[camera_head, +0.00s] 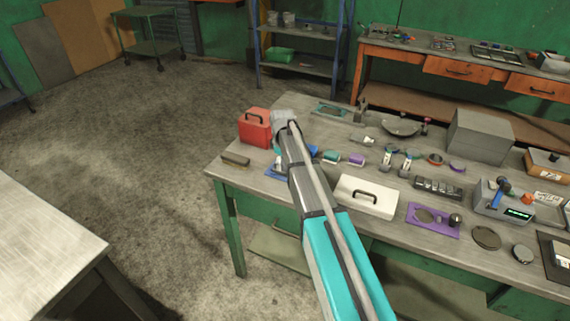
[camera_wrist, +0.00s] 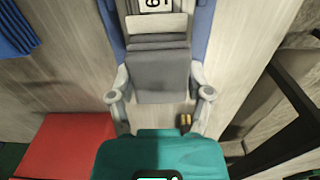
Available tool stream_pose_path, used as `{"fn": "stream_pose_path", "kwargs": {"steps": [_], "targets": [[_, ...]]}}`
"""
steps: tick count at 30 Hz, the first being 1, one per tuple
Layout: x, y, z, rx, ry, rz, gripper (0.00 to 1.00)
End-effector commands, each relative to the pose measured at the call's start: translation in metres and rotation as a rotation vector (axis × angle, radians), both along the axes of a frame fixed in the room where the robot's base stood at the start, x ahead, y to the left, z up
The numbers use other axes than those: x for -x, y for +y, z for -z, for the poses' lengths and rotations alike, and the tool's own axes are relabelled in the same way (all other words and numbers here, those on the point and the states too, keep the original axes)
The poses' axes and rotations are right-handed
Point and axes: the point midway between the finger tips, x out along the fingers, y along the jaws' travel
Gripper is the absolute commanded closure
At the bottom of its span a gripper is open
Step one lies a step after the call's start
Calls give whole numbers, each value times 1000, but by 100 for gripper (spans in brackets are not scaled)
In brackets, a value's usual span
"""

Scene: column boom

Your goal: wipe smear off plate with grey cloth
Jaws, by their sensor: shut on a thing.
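My gripper (camera_wrist: 161,95) is shut on the grey cloth (camera_wrist: 160,75), a folded grey pad between its two pale fingers in the wrist view. A pale plate (camera_wrist: 157,24) with a black-and-white number label (camera_wrist: 156,5) shows just beyond the cloth, with blue strips (camera_wrist: 204,30) at both sides. The cloth covers part of what lies beneath it; I cannot tell whether it touches the plate. I see no clear smear. In the head view my arm hides the fingertips and most of the area below; a blue edge (camera_head: 272,171) shows beside it.
A red toolbox (camera_head: 255,128) stands close to my gripper; it also shows in the wrist view (camera_wrist: 65,150). A brush (camera_head: 235,159) lies at the workbench's left end. A white case (camera_head: 366,197) and several small parts stand to the right. Blue fabric (camera_wrist: 15,32) lies nearby.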

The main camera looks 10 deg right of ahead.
Motion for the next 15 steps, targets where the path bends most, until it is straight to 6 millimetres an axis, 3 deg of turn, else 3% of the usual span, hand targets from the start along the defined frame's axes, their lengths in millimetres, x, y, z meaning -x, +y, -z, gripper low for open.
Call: {"fn": "stream_pose_path", "kwargs": {"steps": [15], "targets": [[-7,8,0,-4,-3,-2,74]]}}
